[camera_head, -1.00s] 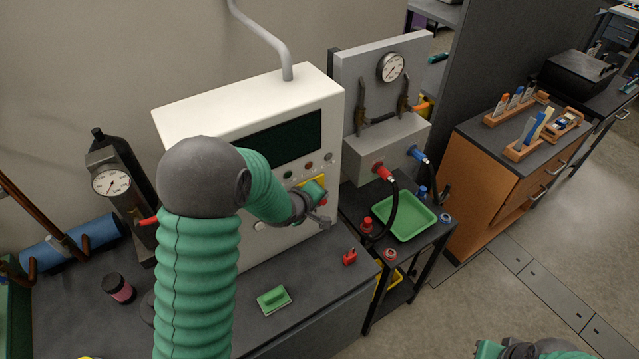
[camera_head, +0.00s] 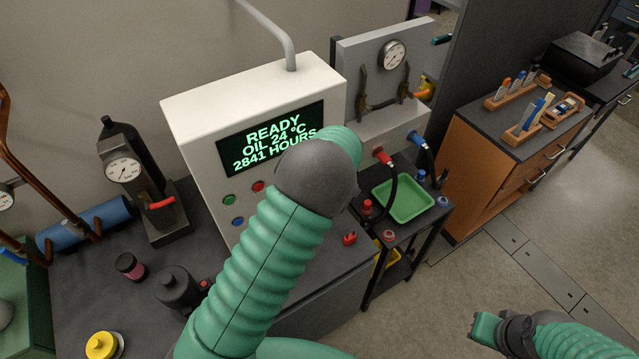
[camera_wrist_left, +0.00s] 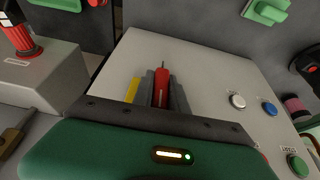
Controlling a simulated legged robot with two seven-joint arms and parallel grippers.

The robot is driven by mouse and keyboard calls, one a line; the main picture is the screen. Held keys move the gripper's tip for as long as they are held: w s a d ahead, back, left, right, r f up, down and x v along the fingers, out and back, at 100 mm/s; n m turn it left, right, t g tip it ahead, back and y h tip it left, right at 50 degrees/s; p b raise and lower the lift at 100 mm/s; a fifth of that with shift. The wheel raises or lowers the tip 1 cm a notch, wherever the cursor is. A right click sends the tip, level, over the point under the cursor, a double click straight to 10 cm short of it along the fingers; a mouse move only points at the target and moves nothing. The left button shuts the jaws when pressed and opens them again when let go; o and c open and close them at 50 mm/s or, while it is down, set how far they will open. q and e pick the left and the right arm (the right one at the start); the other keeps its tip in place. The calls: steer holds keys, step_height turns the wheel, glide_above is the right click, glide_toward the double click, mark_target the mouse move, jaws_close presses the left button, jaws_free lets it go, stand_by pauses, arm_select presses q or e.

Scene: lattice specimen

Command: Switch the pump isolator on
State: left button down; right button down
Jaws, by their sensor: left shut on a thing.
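The white control cabinet (camera_head: 185,115) stands on the bench, and its lit screen (camera_head: 273,138) reads READY, OIL 24 °C, 2841 HOURS. In the left wrist view the red isolator handle (camera_wrist_left: 161,88) stands out from the cabinet face, with part of its yellow plate (camera_wrist_left: 131,91) beside it. My left gripper (camera_wrist_left: 163,82) is shut on the red handle, one grey finger on each side. In the head view my left arm hides the isolator and that gripper. My right gripper (camera_head: 482,328) is low at the right, away from the cabinet; its jaw opening is unclear.
Green (camera_head: 229,200), red (camera_head: 258,187) and blue (camera_head: 238,221) buttons sit on the cabinet face. A grey box with a red plug (camera_head: 382,156) and a blue plug (camera_head: 418,138) stands to the right. A green tray (camera_head: 404,218) sits below it on a dark stand.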

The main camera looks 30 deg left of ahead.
stand_by(0.4)
arm_select(q)
steer(key=c, duration=1.5)
jaws_free()
steer(key=shift+w, duration=0.1)
steer(key=shift+c, duration=0.2)
steer(key=shift+o, duration=1.1)
steer(key=shift+w+a+f+g, duration=0.1)
steer(key=shift+g, duration=0.2)
steer(key=b+v, duration=0.4)
steer(key=v, duration=1.2)
steer(key=shift+d+r, duration=0.25)
steer(key=shift+r, duration=0.05)
